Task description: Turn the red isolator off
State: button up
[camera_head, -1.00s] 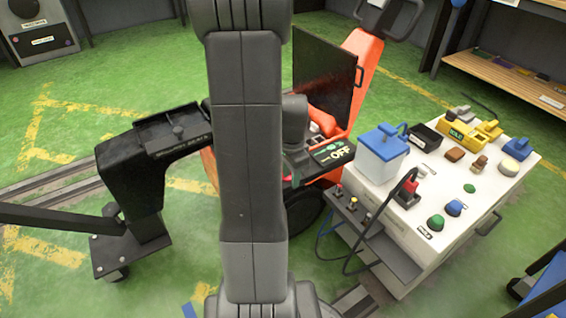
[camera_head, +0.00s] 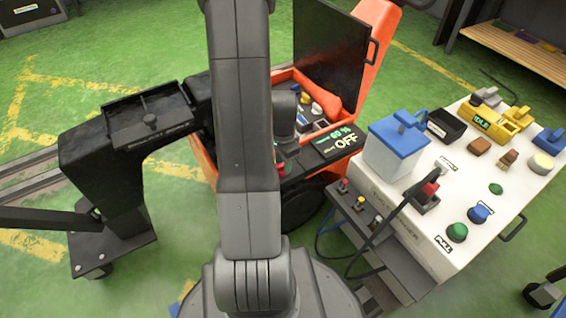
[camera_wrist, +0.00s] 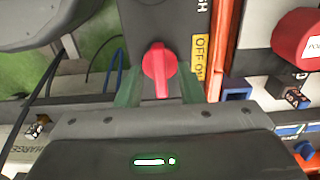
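In the wrist view, the red isolator (camera_wrist: 157,68) is a rotary knob on a dark panel, its narrow handle upright in the picture. A yellow OFF/ON label (camera_wrist: 200,58) is beside it on the right, its lettering turned sideways. My gripper (camera_wrist: 160,80) is open, with one green finger on each side of the knob. Gaps show between fingers and knob, and I cannot tell any contact. In the head view my arm hides most of the gripper and the isolator's panel on the orange cart (camera_head: 366,98).
A white workbench (camera_head: 400,240) with buttons, a blue-lidded box (camera_head: 395,150) and cables stands close on the right. A black stand (camera_head: 110,165) is on the left.

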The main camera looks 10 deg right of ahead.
grip_shut()
jog(key=shift+n, duration=0.4)
jog(key=n+p, duration=0.1)
jog(key=n, duration=0.3)
jog(key=n+p, duration=0.1)
jog(key=n, duration=0.8)
jog(key=shift+p, duration=0.3)
jog(key=shift+n, duration=2)
